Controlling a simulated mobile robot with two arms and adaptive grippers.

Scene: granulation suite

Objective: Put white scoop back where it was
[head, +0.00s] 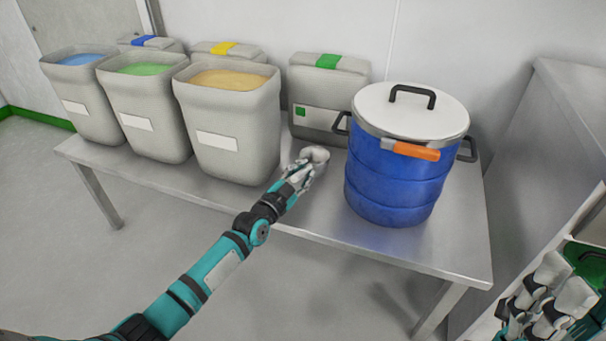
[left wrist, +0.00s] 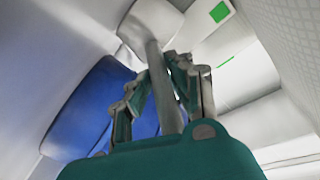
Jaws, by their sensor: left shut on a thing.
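The white scoop (head: 316,154) is in my left gripper (head: 301,174), above the steel table in the gap between the yellow-powder bin and the blue drum. In the left wrist view, the fingers (left wrist: 172,80) are shut around the scoop's handle, and its wide head (left wrist: 150,24) points away from the palm. The fingers partly hide the scoop. My right gripper (head: 545,300) shows at the lower right, in front of a green object; whether its fingers are open is unclear.
Open bins hold blue (head: 80,59), green (head: 144,69) and yellow (head: 228,78) powder. A closed bin with a green tag (head: 328,62) stands behind the scoop. The blue drum (head: 398,185) has a white lid and orange latch. The table's front strip (head: 320,215) is clear.

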